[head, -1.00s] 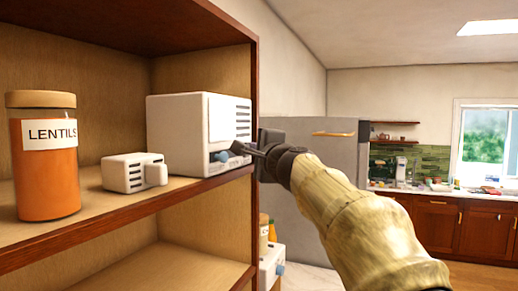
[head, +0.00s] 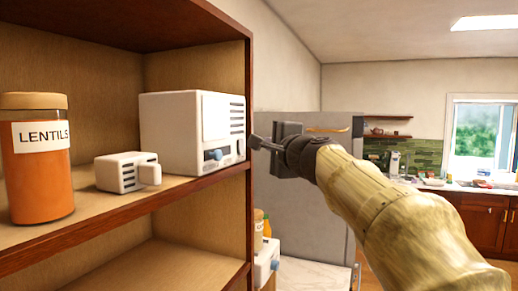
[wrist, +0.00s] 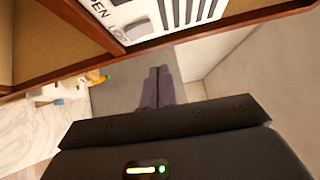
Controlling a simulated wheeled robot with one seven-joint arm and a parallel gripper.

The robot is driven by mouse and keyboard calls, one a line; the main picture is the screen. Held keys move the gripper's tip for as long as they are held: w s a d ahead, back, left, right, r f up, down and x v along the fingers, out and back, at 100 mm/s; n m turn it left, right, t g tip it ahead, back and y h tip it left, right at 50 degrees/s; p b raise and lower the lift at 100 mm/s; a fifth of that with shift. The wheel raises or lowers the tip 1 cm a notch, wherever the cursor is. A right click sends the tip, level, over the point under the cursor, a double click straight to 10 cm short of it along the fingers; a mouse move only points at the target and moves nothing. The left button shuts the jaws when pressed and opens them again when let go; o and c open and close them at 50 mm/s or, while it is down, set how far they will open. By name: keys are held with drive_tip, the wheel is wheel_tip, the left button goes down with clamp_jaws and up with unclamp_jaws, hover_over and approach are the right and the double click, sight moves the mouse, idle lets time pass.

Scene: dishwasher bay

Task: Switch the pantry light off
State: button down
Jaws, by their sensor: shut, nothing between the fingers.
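A white box (head: 195,132) with a blue knob (head: 215,154) and slots on its face stands on the pantry shelf, by the right side post. In the wrist view part of a white panel (wrist: 135,12) shows at the top, with black lettering, dark slots and a small grey piece. My gripper (head: 256,142) is shut and empty, just right of the post and apart from the box. Its fingers (wrist: 158,72) lie together in the wrist view.
Another white box (head: 265,262) stands lower down beside a jar. A grey cabinet (head: 305,190) stands behind my gripper. The kitchen counter is far right.

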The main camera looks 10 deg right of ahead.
drive_tip(key=b+v, duration=0.1)
drive_tip(key=v, duration=0.7)
drive_tip(key=shift+r, duration=0.45)
wheel_tip(320, 180, down, 30)
drive_tip(key=a+n+g+h, duration=0.2)
drive_tip(key=n+g, duration=0.5)
drive_tip(key=s+f+n+g+h, duration=0.1)
drive_tip(key=s+f+n+g, duration=0.3)
drive_tip(key=s+f, duration=0.4)
drive_tip(key=s+d+f+n+g, duration=0.1)
drive_tip(key=s+f+n+g, duration=0.3)
drive_tip(key=s+f, duration=0.5)
wheel_tip(320, 180, down, 7)
drive_tip(key=shift+s+d+f+n+h, duration=0.2)
drive_tip(key=shift+s+n+h, duration=0.1)
drive_tip(key=shift+n+h, duration=0.15)
